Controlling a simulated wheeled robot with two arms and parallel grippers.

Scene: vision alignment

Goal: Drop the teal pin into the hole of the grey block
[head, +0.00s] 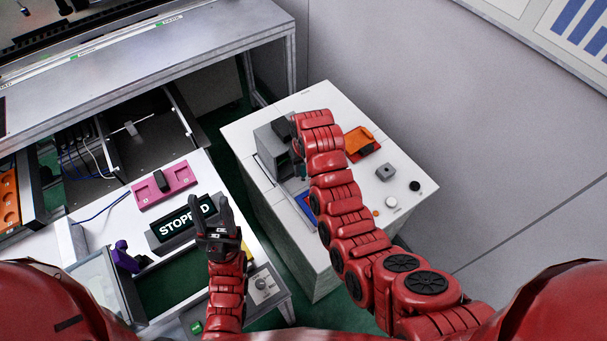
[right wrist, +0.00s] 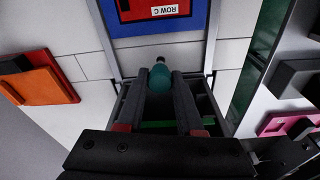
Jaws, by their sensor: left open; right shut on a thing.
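The teal pin (right wrist: 160,78) is between the fingertips of my right gripper (right wrist: 161,82) in the right wrist view. It has a dark tip and a rounded teal body. My right gripper is shut on it, above a dark open frame. In the head view my right arm mostly hides this gripper. The small grey block (head: 386,172) with a dark hole on top stands on the white table, to the right of my right forearm and well apart from the gripper. My left gripper (head: 214,222) is open and empty, in front of the "STOPPED" display.
A grey housing (head: 271,142) stands on the white table (head: 330,99) beside my right gripper. An orange tray (head: 360,142), a black knob (head: 415,186) and a white round piece (head: 391,202) lie on the right. A pink holder (head: 164,186) sits on the left bench.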

